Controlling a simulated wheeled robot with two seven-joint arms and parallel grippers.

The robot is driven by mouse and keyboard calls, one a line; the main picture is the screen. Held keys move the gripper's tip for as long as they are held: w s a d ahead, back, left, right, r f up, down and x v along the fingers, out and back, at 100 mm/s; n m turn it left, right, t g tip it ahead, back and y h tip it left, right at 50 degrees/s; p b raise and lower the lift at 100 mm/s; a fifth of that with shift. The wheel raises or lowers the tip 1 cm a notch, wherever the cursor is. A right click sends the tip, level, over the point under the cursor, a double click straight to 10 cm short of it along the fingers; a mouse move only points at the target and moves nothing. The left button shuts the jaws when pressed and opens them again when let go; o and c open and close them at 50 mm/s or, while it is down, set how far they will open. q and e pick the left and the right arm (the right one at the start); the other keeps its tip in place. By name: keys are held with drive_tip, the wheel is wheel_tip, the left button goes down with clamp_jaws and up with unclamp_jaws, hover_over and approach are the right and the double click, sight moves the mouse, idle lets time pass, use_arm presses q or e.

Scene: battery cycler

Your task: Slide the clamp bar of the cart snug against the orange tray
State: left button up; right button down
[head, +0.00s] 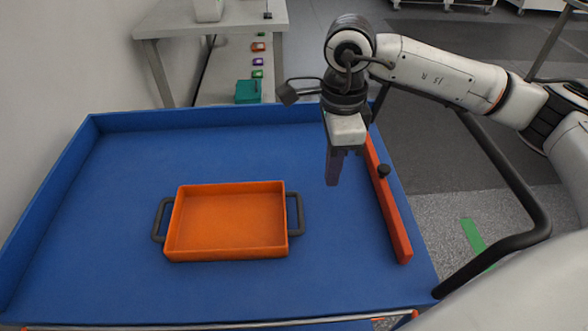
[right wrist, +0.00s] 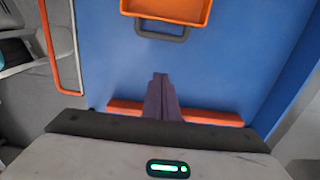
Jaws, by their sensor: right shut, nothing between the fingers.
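The orange tray (head: 228,222) lies on the blue cart top (head: 120,200), with a dark handle at its left and right sides. The clamp bar (head: 391,215) is a long orange-red bar along the cart's right side, with a black knob (head: 384,171) on it. A clear blue gap separates the bar from the tray. My right gripper (head: 332,180) points down between tray and bar, nearer the bar's far part, shut and empty. In the right wrist view its fingers (right wrist: 160,85) hide the middle of the bar (right wrist: 212,117); the tray (right wrist: 170,8) shows at the top. My left gripper is out of view.
The cart has a raised blue rim (head: 210,116) along its left and back edges. A black push handle (head: 505,190) curves beyond the right side. A grey table (head: 215,22) stands behind, with small coloured boxes (head: 257,62) and a teal box (head: 248,91) beyond the cart.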

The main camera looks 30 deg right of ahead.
drive_tip(key=f, duration=0.9)
drive_tip(key=shift+s+p, duration=0.35)
drive_tip(key=shift+p, duration=0.05)
drive_tip(key=shift+a+f, duration=0.15)
drive_tip(key=shift+f, duration=0.35)
drive_tip(key=shift+w+a+r+p, duration=0.1)
drive_tip(key=shift+w+a+p, duration=0.2)
drive_tip(key=shift+a, duration=0.3)
drive_tip(key=shift+w+a+r+p, duration=0.15)
drive_tip(key=shift+w+a, duration=0.2)
drive_tip(key=shift+a, duration=0.25)
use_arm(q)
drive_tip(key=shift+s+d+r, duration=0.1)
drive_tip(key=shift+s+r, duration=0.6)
use_arm(e)
drive_tip(key=shift+w+a+f, duration=0.15)
drive_tip(key=shift+w+a, duration=0.1)
drive_tip(key=shift+a, duration=0.25)
